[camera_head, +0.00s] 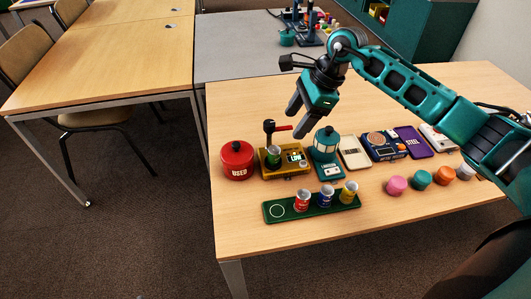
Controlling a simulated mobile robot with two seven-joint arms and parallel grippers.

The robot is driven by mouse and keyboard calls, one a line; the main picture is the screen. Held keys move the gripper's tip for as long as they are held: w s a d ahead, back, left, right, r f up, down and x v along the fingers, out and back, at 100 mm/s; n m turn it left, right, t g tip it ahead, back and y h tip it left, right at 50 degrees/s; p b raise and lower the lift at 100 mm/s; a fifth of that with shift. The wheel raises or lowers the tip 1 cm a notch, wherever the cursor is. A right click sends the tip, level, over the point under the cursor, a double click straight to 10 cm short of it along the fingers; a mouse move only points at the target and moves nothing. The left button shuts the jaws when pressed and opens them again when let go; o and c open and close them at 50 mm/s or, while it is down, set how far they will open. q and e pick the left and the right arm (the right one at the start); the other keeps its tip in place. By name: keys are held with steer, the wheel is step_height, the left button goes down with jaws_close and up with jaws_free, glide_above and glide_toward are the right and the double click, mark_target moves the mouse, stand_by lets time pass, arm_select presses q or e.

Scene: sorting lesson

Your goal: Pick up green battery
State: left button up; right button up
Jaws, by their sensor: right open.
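The green battery (274,157) stands upright on the yellow tester (290,175), beside the tester's dark post with a red lever (279,128). A green rack (267,213) lies in front of the tester. It holds a red battery (302,201), a blue battery (326,197) and a yellow battery (349,192); its left place, marked with a white ring, is empty. My right gripper (300,111) is open and empty, above and behind the tester, with its fingers pointing down, apart from the battery. My left gripper is out of view.
A red pot marked USED (237,160) stands left of the tester. A teal lantern-like device (327,140) and several flat devices, among them a purple one (412,141), stand to the right. Coloured knobs (397,186) lie at the front right. The table's front left is clear.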

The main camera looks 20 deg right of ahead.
mark_target(276, 148)
steer(key=x, duration=0.6)
steer(key=shift+a+f, duration=0.2)
steer(key=shift+f, duration=0.2)
steer(key=x, duration=0.5)
steer(key=shift+a+f, duration=0.25)
steer(key=shift+a, duration=0.1)
jaws_close()
